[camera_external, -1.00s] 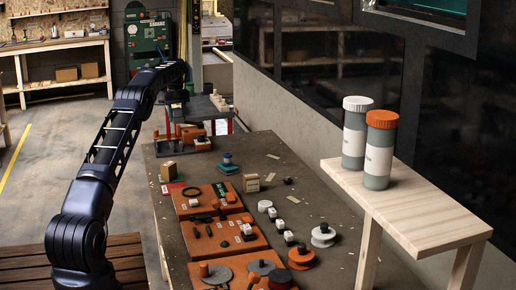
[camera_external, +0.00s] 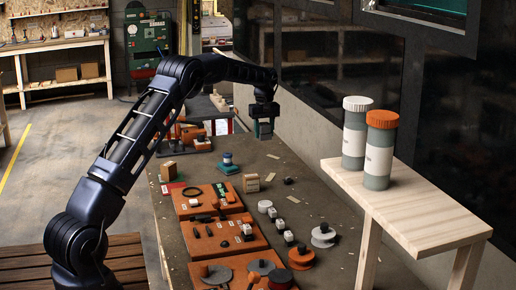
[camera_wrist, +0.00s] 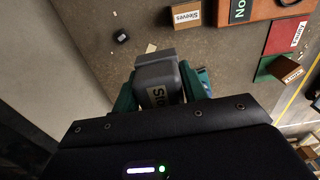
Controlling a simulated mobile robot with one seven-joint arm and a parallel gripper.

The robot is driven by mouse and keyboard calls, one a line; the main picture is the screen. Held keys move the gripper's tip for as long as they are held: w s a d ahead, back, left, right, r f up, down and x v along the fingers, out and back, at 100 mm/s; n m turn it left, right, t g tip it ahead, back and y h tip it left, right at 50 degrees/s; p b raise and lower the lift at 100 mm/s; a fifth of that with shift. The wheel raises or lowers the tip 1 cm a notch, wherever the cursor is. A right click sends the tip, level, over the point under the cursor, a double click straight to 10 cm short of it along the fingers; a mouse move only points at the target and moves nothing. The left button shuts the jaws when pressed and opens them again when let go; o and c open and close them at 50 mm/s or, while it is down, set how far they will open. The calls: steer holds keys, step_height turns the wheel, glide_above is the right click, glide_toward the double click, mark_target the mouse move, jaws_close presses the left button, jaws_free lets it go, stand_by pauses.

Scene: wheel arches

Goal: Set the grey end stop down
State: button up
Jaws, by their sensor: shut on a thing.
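The grey end stop (camera_wrist: 154,72) is a blocky grey piece with a partly readable label, "Sto…". In the wrist view it sits between the two teal fingers of my gripper (camera_wrist: 157,90), which is shut on it. In the camera_external view my gripper (camera_external: 264,127) hangs pointing down over the far right part of the workbench, near the wall. The end stop is too small and dark to make out there. The wrist view shows bench top beyond it; I cannot tell the gap beneath.
The brown workbench (camera_external: 291,172) has a clear stretch near the gripper. A cardboard "Sleeves" box (camera_wrist: 187,14), a small dark piece (camera_wrist: 121,37) and orange trays (camera_external: 208,199) lie on it. A blue-and-grey part (camera_external: 228,163) stands left of the box. A wooden shelf with two bottles (camera_external: 380,150) is at right.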

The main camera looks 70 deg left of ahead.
glide_above(280, 195)
step_height(280, 195, down, 20)
steer(key=shift+w+f, duration=0.1)
stand_by(0.5)
steer(key=o, duration=1)
steer(key=shift+f, duration=0.1)
